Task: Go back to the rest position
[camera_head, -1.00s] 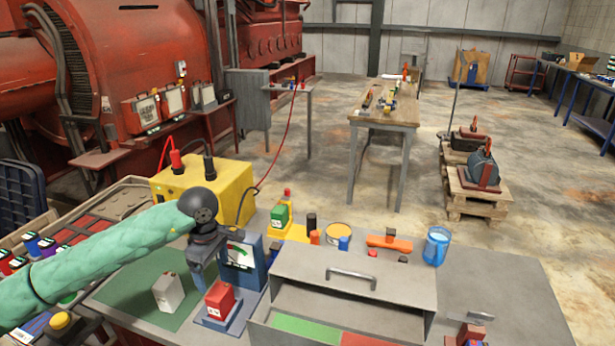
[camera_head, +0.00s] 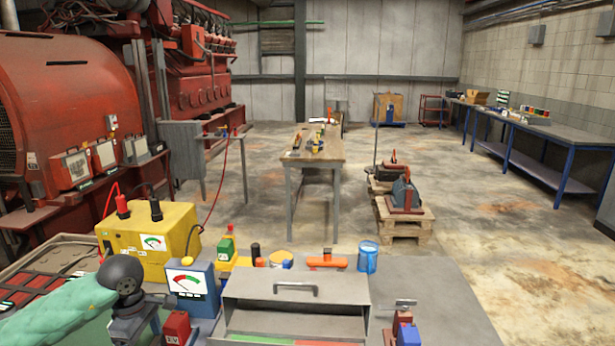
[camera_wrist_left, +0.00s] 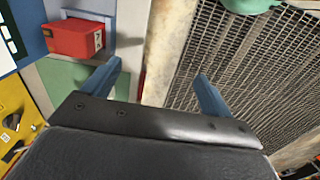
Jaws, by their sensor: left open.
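My left arm, in a green sleeve, comes in from the lower left of the head view. My left gripper shows at the bottom of the head view, its fingertips cut off or hidden there. In the left wrist view my left gripper (camera_wrist_left: 158,88) has its two blue fingers spread apart with nothing between them. A red block (camera_head: 176,328) stands close to the right of the gripper in the head view. The same red block shows at the upper left of the wrist view (camera_wrist_left: 75,40). My right gripper is not in view.
A yellow meter box (camera_head: 150,240) and a blue meter (camera_head: 190,283) stand beside my left arm. A grey drawer box (camera_head: 295,290) is at the front middle, with a blue mug (camera_head: 368,257) behind it. The grey bench top (camera_head: 440,300) at right is mostly bare.

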